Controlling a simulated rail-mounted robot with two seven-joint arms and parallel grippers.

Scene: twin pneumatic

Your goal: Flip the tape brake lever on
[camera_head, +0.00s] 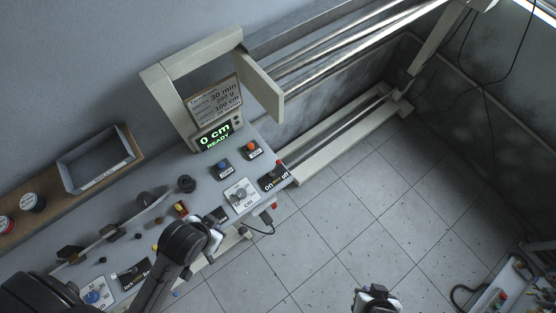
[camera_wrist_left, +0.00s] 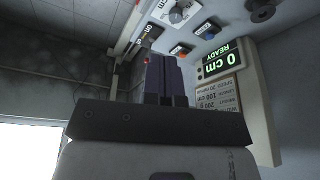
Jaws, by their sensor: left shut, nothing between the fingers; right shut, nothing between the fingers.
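A grey control panel (camera_head: 100,225) runs along the wall in the head view. A black label (camera_head: 134,274) on it seems to read lock and Brake; the small writing is hard to read. I cannot clearly make out the lever there. Part of my left arm crosses in front of the panel just right of that label. My left gripper (camera_wrist_left: 165,78) shows in the left wrist view with its dark fingers together, empty, pointing towards the panel's display end. My right gripper (camera_head: 376,294) is shut and empty over the tiled floor, well away from the panel.
A lit display (camera_head: 215,134) reads 0 cm READY. Beside it are a blue button (camera_head: 223,163), an orange button (camera_head: 251,146), a cm dial (camera_head: 241,194) and a red-tipped on/off switch (camera_head: 273,178). Rails (camera_head: 340,40) extend behind. A grey bin (camera_head: 95,160) stands on the shelf.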

